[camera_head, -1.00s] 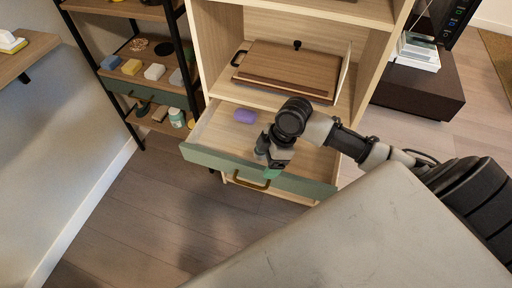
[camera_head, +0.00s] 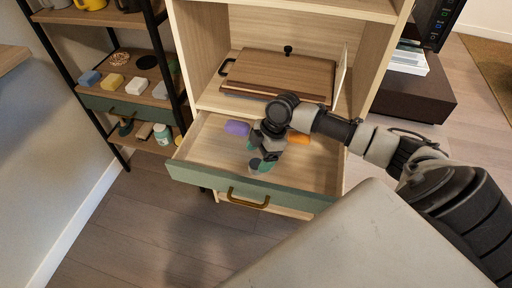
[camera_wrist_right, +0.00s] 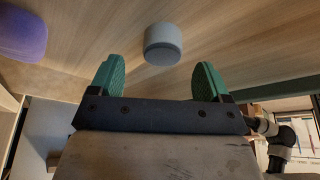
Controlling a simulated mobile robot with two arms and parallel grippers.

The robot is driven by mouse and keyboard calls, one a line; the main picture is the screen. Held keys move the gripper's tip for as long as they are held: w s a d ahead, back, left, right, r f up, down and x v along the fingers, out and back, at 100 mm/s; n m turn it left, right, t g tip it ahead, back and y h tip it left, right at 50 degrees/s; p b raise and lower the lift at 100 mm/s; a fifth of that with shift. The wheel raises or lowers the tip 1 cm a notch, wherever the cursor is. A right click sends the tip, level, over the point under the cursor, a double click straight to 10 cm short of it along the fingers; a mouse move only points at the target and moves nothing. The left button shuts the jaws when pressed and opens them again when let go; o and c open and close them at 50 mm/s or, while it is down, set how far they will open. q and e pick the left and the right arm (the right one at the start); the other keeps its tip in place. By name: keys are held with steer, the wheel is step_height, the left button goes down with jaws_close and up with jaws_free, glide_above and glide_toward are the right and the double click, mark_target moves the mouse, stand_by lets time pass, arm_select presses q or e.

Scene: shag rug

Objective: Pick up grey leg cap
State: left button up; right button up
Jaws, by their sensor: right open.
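The grey leg cap (camera_wrist_right: 162,44) is a short light-grey cylinder on the wooden drawer floor in the right wrist view. It lies ahead of my right gripper (camera_wrist_right: 158,80), roughly midway between the lines of its two green fingers, and apart from them. The gripper is open and empty. In the head view the right gripper (camera_head: 262,163) hangs over the inside of the open drawer (camera_head: 210,150), and the cap cannot be made out clearly beside it. My left gripper is not in view.
A purple object (camera_head: 237,128) lies in the drawer left of the gripper; an orange one (camera_head: 298,138) is right of it. The green drawer front (camera_head: 230,186) rises nearest me. A wooden box (camera_head: 280,75) sits on the shelf above. A black-framed rack (camera_head: 130,90) stands left.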

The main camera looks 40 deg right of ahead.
mark_target(256, 164)
steer(key=x, duration=0.3)
steer(key=shift+s+a+f+b, duration=0.1)
steer(key=shift+a+f+b, duration=0.1)
steer(key=shift+f+b, duration=0.15)
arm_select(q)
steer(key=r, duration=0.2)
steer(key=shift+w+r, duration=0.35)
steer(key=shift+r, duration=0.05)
arm_select(e)
steer(key=c, duration=1)
steer(key=shift+r, duration=0.1)
